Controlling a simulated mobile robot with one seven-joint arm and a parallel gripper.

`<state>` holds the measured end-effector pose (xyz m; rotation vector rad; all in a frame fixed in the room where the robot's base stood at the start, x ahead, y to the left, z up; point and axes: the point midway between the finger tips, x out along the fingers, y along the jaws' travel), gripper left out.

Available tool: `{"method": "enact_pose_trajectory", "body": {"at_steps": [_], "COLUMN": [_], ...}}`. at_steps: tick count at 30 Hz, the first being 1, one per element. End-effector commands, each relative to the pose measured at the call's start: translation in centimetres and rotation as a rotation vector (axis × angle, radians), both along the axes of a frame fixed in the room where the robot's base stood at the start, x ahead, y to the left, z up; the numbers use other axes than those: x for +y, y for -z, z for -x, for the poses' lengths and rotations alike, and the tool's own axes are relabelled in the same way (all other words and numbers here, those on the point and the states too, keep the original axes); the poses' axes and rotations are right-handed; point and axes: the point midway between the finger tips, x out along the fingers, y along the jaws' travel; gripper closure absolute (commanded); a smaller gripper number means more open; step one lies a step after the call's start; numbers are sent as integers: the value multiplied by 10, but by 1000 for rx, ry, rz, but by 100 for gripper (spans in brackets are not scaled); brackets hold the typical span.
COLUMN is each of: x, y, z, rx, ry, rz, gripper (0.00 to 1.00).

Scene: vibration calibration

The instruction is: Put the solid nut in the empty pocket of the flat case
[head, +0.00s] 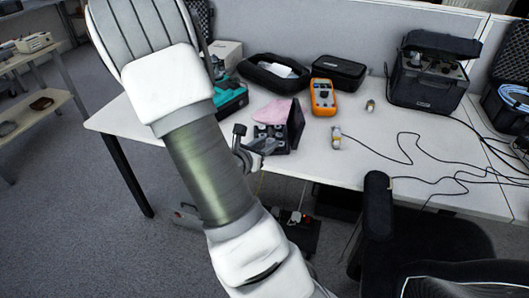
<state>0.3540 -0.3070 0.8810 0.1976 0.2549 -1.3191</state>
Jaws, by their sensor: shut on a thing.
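The flat case (296,122) stands open on the white table, its dark lid raised on the right. Its dark tray shows several small light round items, with a pink cloth or foam piece behind it. The pockets are too small to tell which is empty. My gripper (258,148) is mostly hidden behind my arm, at the left front side of the case. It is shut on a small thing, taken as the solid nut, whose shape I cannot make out. I cannot tell whether it touches the case.
An orange multimeter (323,97), a small cylinder (336,138) and another small metal piece (370,106) lie right of the case. A teal box (232,97) and black pouch (272,74) lie behind. Cables cross the right table (430,185); a chair (378,215) stands in front.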

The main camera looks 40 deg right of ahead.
Motion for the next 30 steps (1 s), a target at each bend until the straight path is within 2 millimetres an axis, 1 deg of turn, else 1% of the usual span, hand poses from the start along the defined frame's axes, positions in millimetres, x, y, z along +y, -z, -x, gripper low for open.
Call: {"method": "enact_pose_trajectory", "body": {"at_steps": [2,5,12,15,18,21,25,30], "x": [-2,-9,-41,-53,-61,-66,-67,-67], "y": [3,12,46,58,65,69,75,101], "z": [-3,-13,-58,-74,-87,-93,-96,-95], "rx": [0,0,-1,0,0,1,1,2], "ry": [0,1,1,1,0,0,0,0], "rz": [1,1,2,2,1,1,0,0], "gripper": [100,100,100,100,100,100,100,100]}}
